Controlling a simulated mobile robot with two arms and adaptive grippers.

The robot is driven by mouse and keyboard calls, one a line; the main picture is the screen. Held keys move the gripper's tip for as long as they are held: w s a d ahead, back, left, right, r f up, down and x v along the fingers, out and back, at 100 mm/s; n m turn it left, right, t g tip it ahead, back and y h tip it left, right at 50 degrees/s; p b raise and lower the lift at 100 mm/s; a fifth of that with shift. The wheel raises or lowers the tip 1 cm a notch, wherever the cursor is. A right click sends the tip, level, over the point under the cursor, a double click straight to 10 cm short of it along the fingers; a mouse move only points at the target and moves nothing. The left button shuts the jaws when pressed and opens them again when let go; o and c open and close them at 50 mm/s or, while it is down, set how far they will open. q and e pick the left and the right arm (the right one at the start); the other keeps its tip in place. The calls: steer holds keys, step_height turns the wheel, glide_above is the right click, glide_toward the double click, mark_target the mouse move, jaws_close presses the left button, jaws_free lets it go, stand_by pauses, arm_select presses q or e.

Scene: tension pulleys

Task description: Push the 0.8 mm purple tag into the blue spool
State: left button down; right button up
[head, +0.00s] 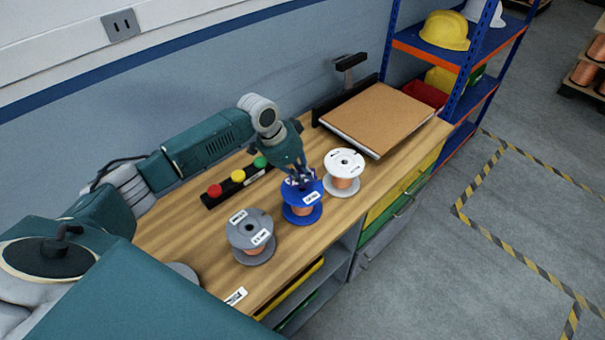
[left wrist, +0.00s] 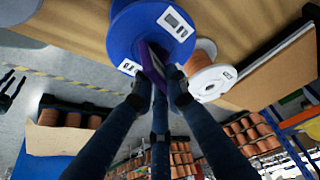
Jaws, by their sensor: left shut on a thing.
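The blue spool (head: 301,213) stands upright on the wooden bench, between a grey spool and a white spool, with copper wire between its flanges. My left gripper (head: 302,182) is directly over its top and covers part of the upper flange. In the left wrist view the blue spool (left wrist: 122,38) fills the top, with white labels on it. The purple tag (left wrist: 153,62) is held between my left fingertips (left wrist: 161,88), against or very near the spool's flange. I cannot tell how far it is in. A dark finger-like shape at that view's left edge may be my right gripper (left wrist: 9,88).
The white spool (head: 344,161) stands close on the right and the grey spool (head: 249,229) on the left. A button box (head: 236,182) with red, yellow and green buttons lies behind. A brown board (head: 378,115) covers the far bench end. A white label (head: 235,297) lies near the front edge.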

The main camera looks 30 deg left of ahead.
arm_select(q)
steer(key=shift+f+b, duration=0.4)
steer(key=shift+f, duration=0.6)
steer(key=shift+s+f, duration=0.1)
steer(key=shift+s+f, duration=0.25)
steer(key=c, duration=1.7)
jaws_free()
steer(key=shift+w, duration=0.1)
steer(key=shift+o, duration=0.2)
steer(key=shift+w, duration=0.1)
steer(key=shift+r, duration=0.1)
steer(key=shift+r, duration=0.2)
steer(key=v, duration=1.1)
steer(key=shift+r, duration=0.2)
steer(key=shift+s+f, duration=0.1)
steer(key=shift+s, duration=0.1)
